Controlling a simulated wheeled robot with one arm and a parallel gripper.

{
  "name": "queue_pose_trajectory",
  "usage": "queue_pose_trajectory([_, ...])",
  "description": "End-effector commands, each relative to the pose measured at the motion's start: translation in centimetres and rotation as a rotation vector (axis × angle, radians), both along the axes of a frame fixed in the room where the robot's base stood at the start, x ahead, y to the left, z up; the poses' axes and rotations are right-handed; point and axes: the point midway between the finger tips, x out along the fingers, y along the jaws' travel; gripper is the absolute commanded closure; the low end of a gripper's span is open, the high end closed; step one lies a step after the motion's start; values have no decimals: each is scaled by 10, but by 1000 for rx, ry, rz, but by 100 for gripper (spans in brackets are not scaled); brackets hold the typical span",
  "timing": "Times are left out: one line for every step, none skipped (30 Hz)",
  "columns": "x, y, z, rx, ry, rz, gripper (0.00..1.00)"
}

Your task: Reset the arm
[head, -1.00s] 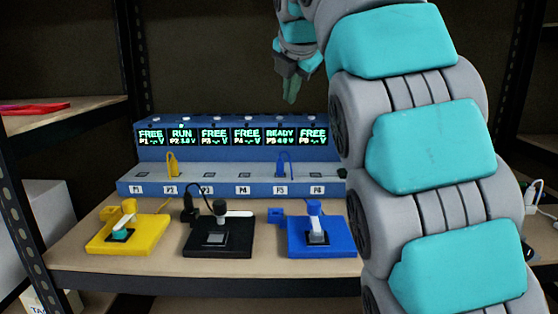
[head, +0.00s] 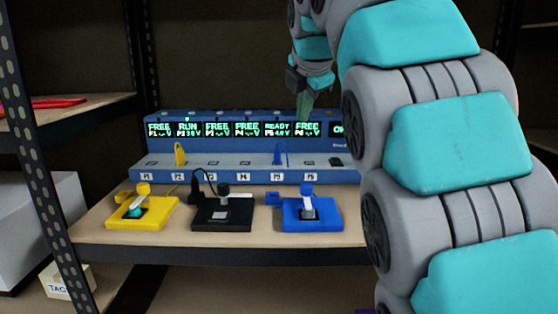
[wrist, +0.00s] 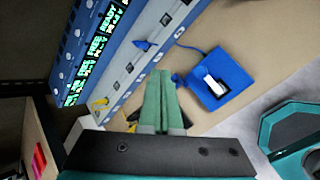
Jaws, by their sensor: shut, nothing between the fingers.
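My teal and grey arm fills the right of the head view. My gripper (head: 305,103) hangs at its end, above and in front of the blue station's displays. In the wrist view its green fingers (wrist: 160,84) are together with nothing between them. The blue station (head: 230,174) has a row of lit displays reading FREE, RUN or READY, with a yellow key-like piece and a blue one standing in its slots. The gripper appears clear of the station.
On the shelf (head: 250,236) sit a yellow device (head: 155,218), a black device (head: 236,220) and a blue device (head: 327,222); the blue one (wrist: 228,72) also shows in the wrist view. A perforated post (head: 38,150) stands at left. A red item (head: 58,103) lies on the left shelf.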

Motion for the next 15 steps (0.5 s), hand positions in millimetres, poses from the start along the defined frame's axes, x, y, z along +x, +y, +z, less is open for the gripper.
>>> queue_pose_trajectory([-4,-4,-6,23,17,-35,100])
queue_pose_trajectory([-6,-7,-10,38,26,-58,100])
queue_pose_trajectory([-9,-11,-15,60,40,-91,100])
queue_pose_trajectory([-12,-14,-20,78,53,-119,100])
queue_pose_trajectory([-15,-17,-26,97,68,-149,100])
queue_pose_trajectory([-19,-21,-34,124,87,-193,100])
queue_pose_trajectory([-23,-25,-41,146,103,-229,100])
queue_pose_trajectory([-28,-29,-49,170,122,-271,100])
queue_pose_trajectory([-35,-35,-59,205,146,-330,100])
queue_pose_trajectory([-42,-39,-68,232,165,-379,100])
queue_pose_trajectory([-48,-44,-78,257,187,-429,100])
queue_pose_trajectory([-56,-50,-90,291,211,-494,100])
queue_pose_trajectory([-63,-54,-100,316,230,-545,100])
queue_pose_trajectory([-70,-57,-108,340,245,-593,100])
queue_pose_trajectory([-80,-62,-121,370,271,-661,100])
